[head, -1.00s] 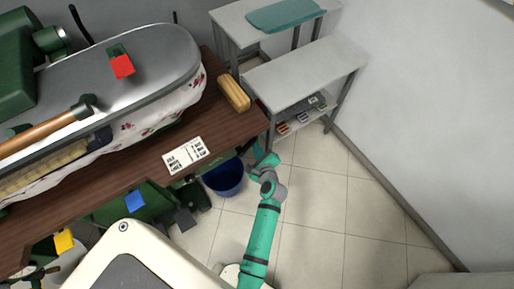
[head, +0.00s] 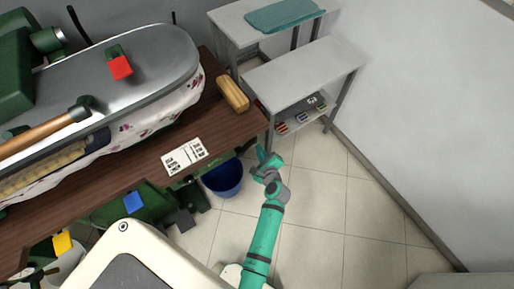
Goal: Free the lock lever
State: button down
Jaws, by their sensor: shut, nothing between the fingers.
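The steam press has a long grey metal top (head: 165,55) over a floral padded cover (head: 180,103). A red tab (head: 121,68) stands on its top with a green piece behind it. A wooden handle with a dark end (head: 40,133) lies along its near side. Blue (head: 133,202) and yellow (head: 62,243) tabs show on green parts below the table. I cannot tell which part is the lock lever. My gripper (head: 263,154) is shut and empty, beside the table's right corner and apart from the press. Its fingertips are small and partly hard to make out.
The brown table (head: 225,125) bears a wooden block (head: 233,93) and a printed card (head: 184,156). A blue bucket (head: 222,180) stands on the floor below. Grey shelving (head: 305,72) stands behind, with a teal cloth (head: 285,14). The tiled floor at right is clear.

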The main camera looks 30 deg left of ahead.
jog(key=v, duration=0.9)
jog(key=shift+s+d+f, duration=0.25)
jog(key=shift+d, duration=0.25)
jog(key=s+d+r+n+t+h, duration=0.25)
jog(key=s+d+n+h, duration=0.45)
jog(key=s+d, duration=0.75)
jog(key=s+d+r+n+t+h, duration=0.1)
jog(key=s+d+r+n+t, duration=0.1)
jog(key=s+r+n, duration=0.3)
jog(key=s+d+r+n+t+h, duration=0.1)
jog(key=s+d+r+n+t, duration=0.1)
jog(key=s+r+n, duration=0.4)
notch_tip(320, 180, up, 6)
jog(key=shift+s+d+f+n+h, duration=0.2)
jog(key=shift+s+d+n+h, duration=0.1)
jog(key=shift+d, duration=0.4)
